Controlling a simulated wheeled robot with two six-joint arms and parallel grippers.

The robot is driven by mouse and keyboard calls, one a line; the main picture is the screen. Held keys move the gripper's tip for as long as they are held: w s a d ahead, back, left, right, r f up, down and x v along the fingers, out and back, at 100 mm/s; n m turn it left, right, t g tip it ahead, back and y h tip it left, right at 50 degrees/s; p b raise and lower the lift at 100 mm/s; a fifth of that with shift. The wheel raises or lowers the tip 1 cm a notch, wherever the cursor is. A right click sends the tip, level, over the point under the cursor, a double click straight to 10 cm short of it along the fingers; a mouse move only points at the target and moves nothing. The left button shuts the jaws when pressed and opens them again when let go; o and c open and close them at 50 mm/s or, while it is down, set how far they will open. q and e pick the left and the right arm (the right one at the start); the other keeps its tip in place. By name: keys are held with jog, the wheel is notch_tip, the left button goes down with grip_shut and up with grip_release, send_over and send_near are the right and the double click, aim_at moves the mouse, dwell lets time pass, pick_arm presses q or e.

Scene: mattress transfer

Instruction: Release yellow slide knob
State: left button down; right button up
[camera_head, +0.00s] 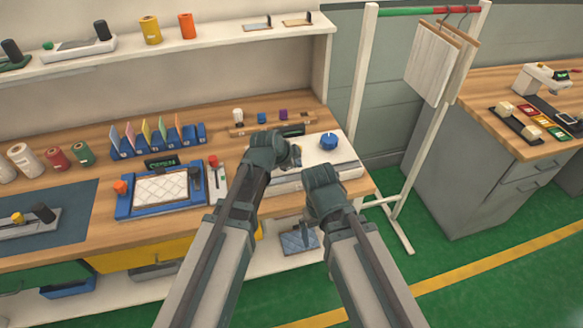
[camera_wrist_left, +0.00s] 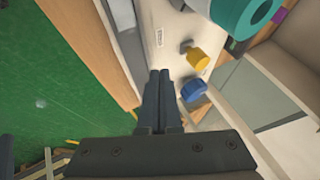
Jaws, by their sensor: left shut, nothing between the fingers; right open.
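The yellow slide knob (camera_wrist_left: 197,58) shows in the left wrist view on a pale panel, just to the right of my left gripper's fingertips. My left gripper (camera_wrist_left: 158,75) is shut and empty, with a small gap to the knob in the picture. A round blue knob (camera_wrist_left: 192,92) sits beside the yellow one. In the head view my left gripper (camera_head: 296,156) is over the white machine (camera_head: 318,162) and hides the yellow knob. The blue knob (camera_head: 329,141) shows to its right. My right gripper (camera_head: 305,219) is open, low in front of the bench edge.
A blue tray (camera_head: 125,208) with a quilted pad (camera_head: 160,187) lies left of the machine. A row of coloured cards in a blue rack (camera_head: 160,140) stands behind it. A white garment rack (camera_head: 354,95) stands to the right, with green floor (camera_head: 480,270) in front.

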pick_arm(q)
jog(key=w, duration=0.3)
jog(key=shift+w+a+f+p, duration=0.1)
jog(key=shift+w+f+p, duration=0.1)
jog(key=shift+p, duration=0.2)
jog(key=shift+w+a, duration=0.1)
jog(key=shift+w, duration=0.35)
pick_arm(e)
jog(key=shift+f, duration=0.15)
pick_arm(q)
jog(key=w, duration=0.1)
jog(key=w+a, duration=0.1)
jog(key=w, duration=0.3)
jog(key=shift+a+r, duration=0.1)
jog(key=shift+a, duration=0.2)
jog(key=shift+s, duration=0.1)
